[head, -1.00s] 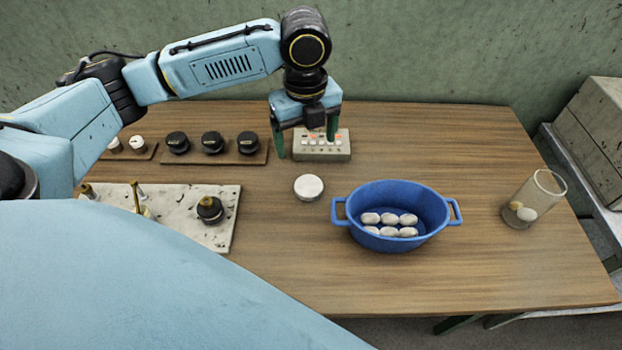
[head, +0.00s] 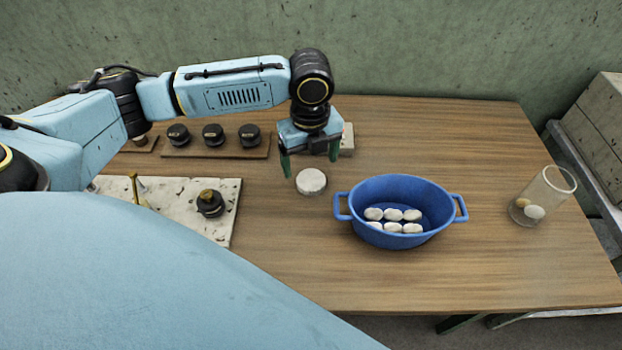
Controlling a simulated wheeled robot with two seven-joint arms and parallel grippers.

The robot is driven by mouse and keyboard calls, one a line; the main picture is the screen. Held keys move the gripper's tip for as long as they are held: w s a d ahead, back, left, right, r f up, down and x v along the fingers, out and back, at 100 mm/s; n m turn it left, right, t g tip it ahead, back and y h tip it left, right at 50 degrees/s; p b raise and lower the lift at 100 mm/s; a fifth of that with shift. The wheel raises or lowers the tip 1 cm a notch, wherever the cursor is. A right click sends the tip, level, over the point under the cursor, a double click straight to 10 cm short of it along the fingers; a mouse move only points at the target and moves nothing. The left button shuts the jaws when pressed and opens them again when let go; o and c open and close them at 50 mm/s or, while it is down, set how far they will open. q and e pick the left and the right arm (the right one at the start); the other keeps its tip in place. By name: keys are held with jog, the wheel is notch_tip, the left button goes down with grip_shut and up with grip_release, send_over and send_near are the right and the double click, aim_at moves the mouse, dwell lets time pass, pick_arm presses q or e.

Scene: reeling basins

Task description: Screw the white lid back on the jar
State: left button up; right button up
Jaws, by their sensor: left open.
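The white lid (head: 311,182) lies flat on the wooden table, left of the blue basin. The clear glass jar (head: 545,195) stands upright and uncovered at the right of the table, with a few pale cocoon-like pieces at its bottom. My left gripper (head: 311,168) points down with its green fingers apart, just above and behind the lid; nothing shows between the fingers. I cannot tell whether a finger touches the lid. My right gripper is not in view.
A blue two-handled basin (head: 370,203) with several white cocoons stands between lid and jar. A small control box (head: 347,140) is partly hidden behind my gripper. Black knobs on a wooden strip (head: 215,152) and a marble slab (head: 222,226) lie left. The table's front is clear.

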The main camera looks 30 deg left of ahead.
aim_at(310, 178)
pick_arm(q)
notch_tip(310, 178, down, 5)
jog(key=shift+f+b, duration=0.1)
jog(key=shift+b, duration=0.45)
jog(key=shift+c, duration=0.5)
jog(key=c, duration=1)
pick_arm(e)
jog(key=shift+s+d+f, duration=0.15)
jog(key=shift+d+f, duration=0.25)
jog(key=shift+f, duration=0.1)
pick_arm(q)
jog(key=shift+r, duration=0.25)
